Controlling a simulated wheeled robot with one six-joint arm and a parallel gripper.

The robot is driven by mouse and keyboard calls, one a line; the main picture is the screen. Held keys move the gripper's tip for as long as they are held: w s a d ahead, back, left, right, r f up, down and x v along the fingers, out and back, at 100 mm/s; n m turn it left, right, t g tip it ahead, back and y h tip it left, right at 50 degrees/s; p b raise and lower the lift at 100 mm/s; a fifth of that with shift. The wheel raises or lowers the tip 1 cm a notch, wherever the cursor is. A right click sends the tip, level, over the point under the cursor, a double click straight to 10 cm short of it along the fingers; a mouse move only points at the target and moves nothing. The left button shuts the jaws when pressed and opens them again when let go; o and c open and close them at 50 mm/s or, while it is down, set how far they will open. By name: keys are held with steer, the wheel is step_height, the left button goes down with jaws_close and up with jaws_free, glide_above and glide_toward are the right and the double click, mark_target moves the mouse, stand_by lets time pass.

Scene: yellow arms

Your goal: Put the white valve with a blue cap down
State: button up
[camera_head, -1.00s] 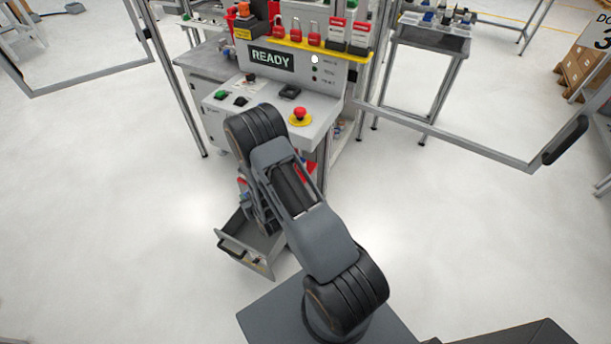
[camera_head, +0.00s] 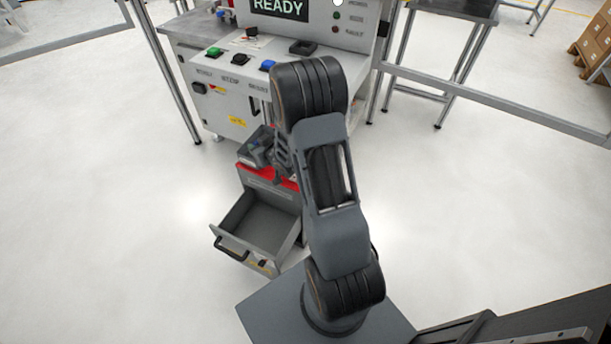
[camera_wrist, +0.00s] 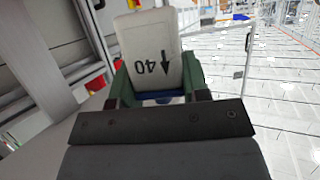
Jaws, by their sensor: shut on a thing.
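The white valve (camera_wrist: 152,50) fills the upper middle of the wrist view. It is marked "40" with an arrow, and a bit of its blue cap (camera_wrist: 160,97) shows at its lower end, near the palm. My gripper (camera_wrist: 157,82) is shut on it, with a dark green finger on each side. In the head view my gripper (camera_head: 262,150) is small and dark, above the red-edged top of a grey drawer cabinet (camera_head: 268,176). I cannot make out the valve there.
The cabinet's grey drawer (camera_head: 254,226) stands open and looks empty. Behind it is a light grey machine with a button panel (camera_head: 235,62) and a READY display (camera_head: 279,8). A metal-legged table (camera_head: 445,55) stands at the back right. Floor at the left is clear.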

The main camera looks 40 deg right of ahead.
steer(key=shift+d+f+b, duration=1.15)
steer(key=shift+d+f, duration=0.85)
steer(key=shift+d, duration=0.95)
steer(key=shift+d+f+b, duration=1.1)
steer(key=shift+d+f, duration=0.85)
steer(key=shift+d, duration=1)
steer(key=shift+d+f+b, duration=1.15)
steer(key=shift+d+f, duration=0.85)
steer(key=shift+d, duration=0.95)
steer(key=shift+d+f+b, duration=0.15)
steer(key=shift+f+b, duration=0.1)
steer(key=shift+f, duration=0.7)
steer(key=shift+d+f+b, duration=0.15)
steer(key=shift+f+b, duration=0.05)
steer(key=shift+f, duration=0.7)
steer(key=shift+f, duration=0.1)
steer(key=shift+f, duration=0.15)
steer(key=o, duration=1)
steer(key=shift+o, duration=0.2)
